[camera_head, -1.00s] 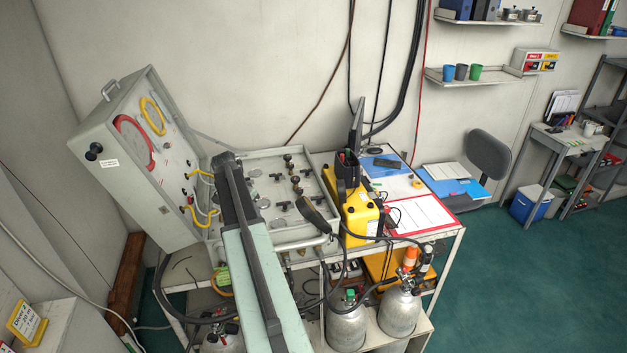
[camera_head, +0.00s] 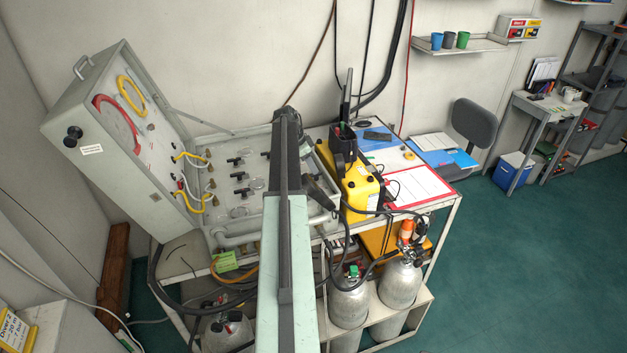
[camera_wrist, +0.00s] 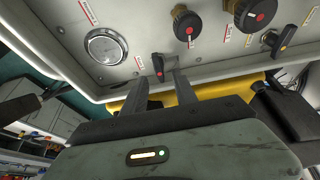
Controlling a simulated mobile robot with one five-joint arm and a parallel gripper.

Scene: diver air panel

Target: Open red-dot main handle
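In the wrist view, a small black lever handle with a red dot (camera_wrist: 158,67) stands on the pale grey panel face (camera_wrist: 135,18). My gripper (camera_wrist: 161,82) has its two dark fingers apart, with the red-dot lever just beyond and between their tips. I cannot tell whether either finger touches it. Nothing is seen held. In the head view, the open panel case (camera_head: 222,210) stands on the bench; my arm covers its right part, and my fingertips cannot be made out there.
Near the lever are a round gauge (camera_wrist: 106,46), a red-dot black knob (camera_wrist: 186,24), a larger red-dot knob (camera_wrist: 255,13) and a yellow-dot lever (camera_wrist: 276,43). A yellow box (camera_head: 352,183) stands right of the case. Gas cylinders (camera_head: 349,303) stand below.

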